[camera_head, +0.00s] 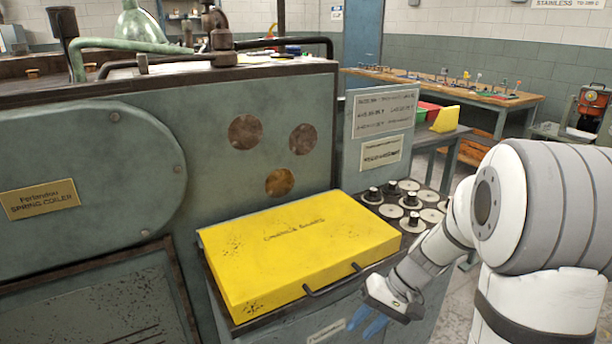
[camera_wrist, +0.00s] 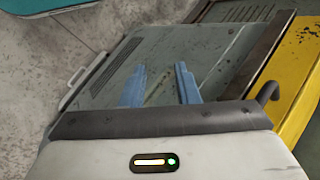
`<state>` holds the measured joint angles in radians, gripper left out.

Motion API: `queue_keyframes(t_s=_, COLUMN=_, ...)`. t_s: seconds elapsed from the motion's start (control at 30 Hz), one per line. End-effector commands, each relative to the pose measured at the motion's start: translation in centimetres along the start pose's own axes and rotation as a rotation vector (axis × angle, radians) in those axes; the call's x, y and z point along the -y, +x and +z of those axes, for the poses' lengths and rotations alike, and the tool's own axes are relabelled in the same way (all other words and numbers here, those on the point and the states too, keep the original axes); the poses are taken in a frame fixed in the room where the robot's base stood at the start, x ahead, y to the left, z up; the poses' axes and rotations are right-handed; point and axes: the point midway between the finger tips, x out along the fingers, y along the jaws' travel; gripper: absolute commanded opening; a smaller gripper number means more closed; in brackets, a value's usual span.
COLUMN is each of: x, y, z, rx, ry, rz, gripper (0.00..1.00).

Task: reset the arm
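My gripper (camera_head: 368,322) hangs at the lower right in the head view, in front of the cabinet below the yellow cover. In the wrist view my gripper (camera_wrist: 160,85) shows two blue fingers standing apart with nothing between them. It is open and empty. The white and grey arm bends down to it from the right. The yellow cover (camera_head: 300,245) lies flat on the cabinet top, with a dark handle (camera_head: 332,280) on its front edge. The yellow side also shows at the right of the wrist view (camera_wrist: 300,90).
The green spring coiler (camera_head: 90,180) stands at the left and back. Several round gears on posts (camera_head: 408,205) stand right of the yellow cover. A workbench (camera_head: 450,85) with small items is behind. The grey floor (camera_wrist: 50,75) in front of the cabinet is clear.

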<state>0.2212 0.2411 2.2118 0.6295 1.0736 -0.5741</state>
Motion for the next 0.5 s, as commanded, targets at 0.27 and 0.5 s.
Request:
queue_keyframes(t_s=0.27, x=5.3, y=-8.9, z=7.8, rx=-0.106, ry=-0.068, rz=0.298, gripper=0.28)
queue_keyframes(t_s=0.5, x=7.5, y=-14.7, z=12.8, rx=-0.263, ry=-0.111, rz=0.498, gripper=0.28)
